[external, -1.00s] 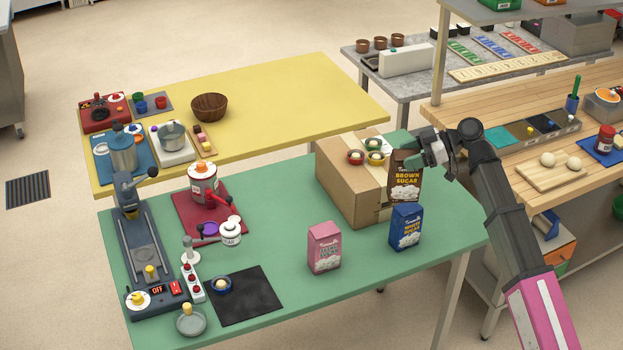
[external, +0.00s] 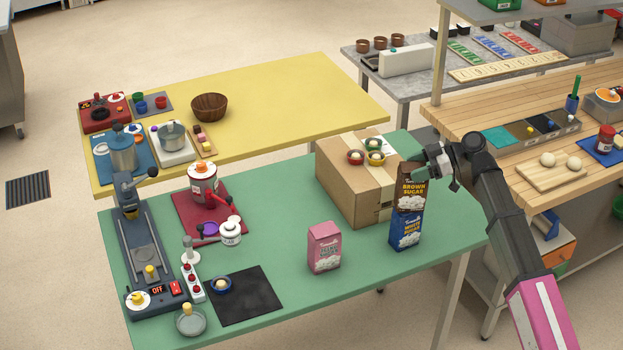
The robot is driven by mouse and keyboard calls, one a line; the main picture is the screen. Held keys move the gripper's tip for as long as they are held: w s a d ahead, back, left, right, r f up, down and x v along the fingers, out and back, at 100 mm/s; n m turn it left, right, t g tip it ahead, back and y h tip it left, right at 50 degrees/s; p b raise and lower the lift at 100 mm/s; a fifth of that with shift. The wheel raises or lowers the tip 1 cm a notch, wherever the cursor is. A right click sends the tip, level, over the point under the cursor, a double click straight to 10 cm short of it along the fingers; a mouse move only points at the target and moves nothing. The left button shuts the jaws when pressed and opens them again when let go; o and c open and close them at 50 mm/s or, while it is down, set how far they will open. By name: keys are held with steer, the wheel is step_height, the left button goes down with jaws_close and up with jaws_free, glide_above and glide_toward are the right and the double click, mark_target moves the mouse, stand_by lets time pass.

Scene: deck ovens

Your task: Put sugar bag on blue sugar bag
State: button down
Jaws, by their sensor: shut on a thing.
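The brown sugar bag (external: 411,191) is upright, with its lower edge at the top of the blue white-sugar bag (external: 405,231). It looks lined up over the blue bag, but I cannot tell whether the two touch or a small gap is left. My gripper (external: 428,168) is shut on the upper part of the brown bag from the right side. The blue bag stands upright on the green table (external: 290,285) near its right end. A pink sugar bag (external: 324,249) stands on the table to the left.
A cardboard box (external: 343,186) with small bowls (external: 374,145) on top stands just behind and left of the stacked bags. A black mat (external: 248,298) lies farther left. The green table is clear between the pink and blue bags.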

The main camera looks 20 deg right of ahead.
steer(key=shift+c, duration=1.3)
jaws_free()
steer(key=v, duration=1.2)
